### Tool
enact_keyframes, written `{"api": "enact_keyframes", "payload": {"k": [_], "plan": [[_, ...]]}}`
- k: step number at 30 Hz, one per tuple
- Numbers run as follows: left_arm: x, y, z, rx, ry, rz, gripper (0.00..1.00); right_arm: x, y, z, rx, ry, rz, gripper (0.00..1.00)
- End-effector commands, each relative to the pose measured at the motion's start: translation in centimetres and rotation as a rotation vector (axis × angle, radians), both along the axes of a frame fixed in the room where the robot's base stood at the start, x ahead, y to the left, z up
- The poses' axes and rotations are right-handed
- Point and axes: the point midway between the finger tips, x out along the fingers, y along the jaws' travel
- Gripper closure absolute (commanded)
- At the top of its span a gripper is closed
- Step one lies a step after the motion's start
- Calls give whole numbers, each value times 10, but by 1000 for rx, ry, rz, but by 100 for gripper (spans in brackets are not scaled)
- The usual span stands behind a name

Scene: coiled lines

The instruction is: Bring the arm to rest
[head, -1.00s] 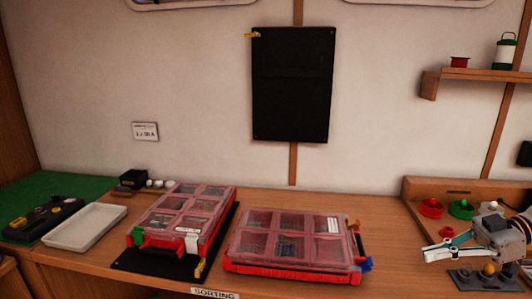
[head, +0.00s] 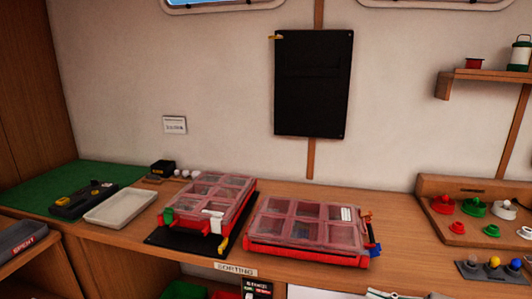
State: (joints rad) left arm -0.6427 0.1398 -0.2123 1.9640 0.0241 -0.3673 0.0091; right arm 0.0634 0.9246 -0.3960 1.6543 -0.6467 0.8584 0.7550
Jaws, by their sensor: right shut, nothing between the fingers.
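Only a small part of my right gripper (head: 388,294) shows, at the bottom edge of the head view, in front of the bench and low. The rest of it is cut off by the frame. It is shut and holds nothing. It is apart from the boxes on the bench. My left gripper is not in view.
Two red compartment boxes with clear lids, a left one (head: 212,196) on a black mat (head: 165,240) and a right one (head: 305,255), stand on the wooden bench (head: 400,215). A white tray (head: 120,208) lies left. Coloured parts (head: 474,207) and a grey block (head: 470,268) are right.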

Motion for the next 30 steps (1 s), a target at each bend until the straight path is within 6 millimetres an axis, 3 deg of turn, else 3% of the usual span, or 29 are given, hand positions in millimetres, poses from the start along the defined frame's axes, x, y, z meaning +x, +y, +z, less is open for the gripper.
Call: {"api": "enact_keyframes", "payload": {"k": [1, 3, 8, 11, 15, 18, 23, 30], "plan": [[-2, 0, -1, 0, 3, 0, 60, -6, 19, -20, 40, -1, -71, 100], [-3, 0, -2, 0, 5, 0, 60, -10, 34, -44, 58, 0, -186, 100], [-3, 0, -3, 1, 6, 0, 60, -34, 53, -106, 33, 88, -452, 100], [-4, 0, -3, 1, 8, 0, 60, -63, 60, -151, -28, 197, -597, 100], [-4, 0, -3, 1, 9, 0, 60, -116, 69, -207, -141, 377, -726, 100], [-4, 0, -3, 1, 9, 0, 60, -150, 75, -234, -210, 483, -766, 100], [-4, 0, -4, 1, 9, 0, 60, -180, 80, -253, -272, 570, -780, 100], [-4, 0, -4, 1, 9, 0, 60, -184, 81, -256, -282, 582, -781, 100]]}}
